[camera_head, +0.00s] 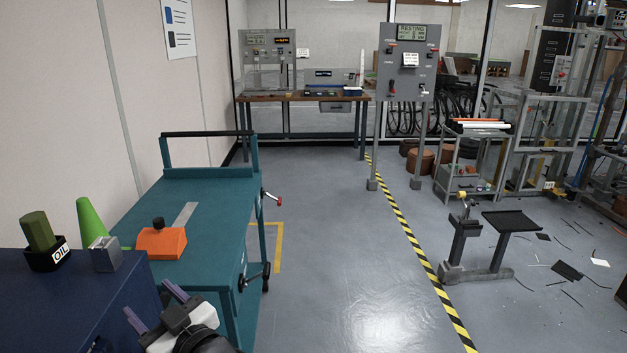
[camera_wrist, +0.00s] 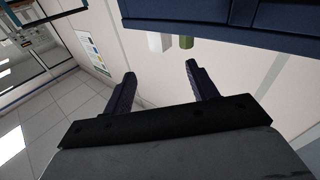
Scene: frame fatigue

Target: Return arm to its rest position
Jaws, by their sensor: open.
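My gripper (camera_head: 153,305) is at the lower left of the head view, close to the blue cabinet (camera_head: 70,290) and the near end of the teal workbench (camera_head: 205,240). In the wrist view my gripper (camera_wrist: 157,82) has its two dark purple fingers spread wide with nothing between them. The wrist view is turned over: the ceiling shows at lower left and the cabinet edge (camera_wrist: 220,30) at the top. The rest of my arm is mostly out of view.
An orange block (camera_head: 161,242) sits on the workbench. The floor right of the bench is clear up to the striped line (camera_head: 410,240).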

